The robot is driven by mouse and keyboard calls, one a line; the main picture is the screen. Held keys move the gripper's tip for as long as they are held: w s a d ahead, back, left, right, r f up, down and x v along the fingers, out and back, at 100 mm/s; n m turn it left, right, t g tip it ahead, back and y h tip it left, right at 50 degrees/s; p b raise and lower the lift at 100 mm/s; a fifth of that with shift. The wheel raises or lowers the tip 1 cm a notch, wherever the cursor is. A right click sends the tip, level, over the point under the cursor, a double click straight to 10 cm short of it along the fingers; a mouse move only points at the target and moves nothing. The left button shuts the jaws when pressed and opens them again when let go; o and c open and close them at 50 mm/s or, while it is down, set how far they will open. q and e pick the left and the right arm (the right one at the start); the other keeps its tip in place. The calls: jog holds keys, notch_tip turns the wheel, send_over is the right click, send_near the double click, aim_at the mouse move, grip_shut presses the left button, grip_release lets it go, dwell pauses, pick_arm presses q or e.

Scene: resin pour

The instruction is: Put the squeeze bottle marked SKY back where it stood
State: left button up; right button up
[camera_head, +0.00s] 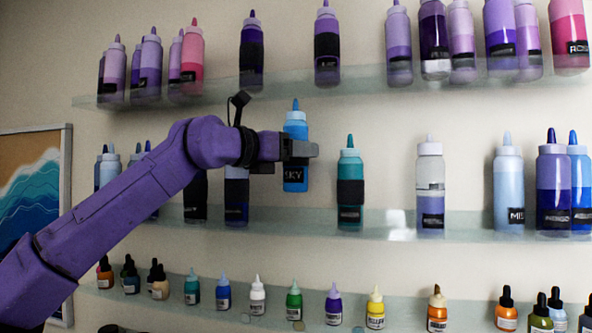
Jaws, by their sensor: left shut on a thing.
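The blue squeeze bottle marked SKY (295,174) is upright in front of the middle shelf, its label partly readable. My left gripper (298,149) is shut on it at its upper body, and the jaw hides part of the bottle. The bottle's base is above the front edge of the middle glass shelf (390,222). A bare stretch of that shelf lies between a dark-labelled purple bottle (236,196) on the left and a teal bottle (350,190) on the right. My right gripper is not in view.
A pale bottle (430,188) stands farther right on the middle shelf, with blue bottles beyond it. The upper shelf (365,84) holds several purple and pink bottles. Small dropper and paint bottles line the lower shelf (400,308). A framed wave picture (35,190) hangs at left.

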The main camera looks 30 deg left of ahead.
aim_at(285, 188)
pick_arm(q)
notch_tip(285, 188, down, 3)
jog(key=shift+r+b, duration=0.15)
jog(key=shift+b, duration=0.35)
notch_tip(285, 188, down, 4)
jog(key=shift+w+a+p, duration=0.1)
jog(key=shift+w+p, duration=0.05)
jog(key=shift+p, duration=0.3)
jog(key=shift+f+b, duration=0.35)
jog(key=o, duration=1)
jog(key=shift+o, duration=0.2)
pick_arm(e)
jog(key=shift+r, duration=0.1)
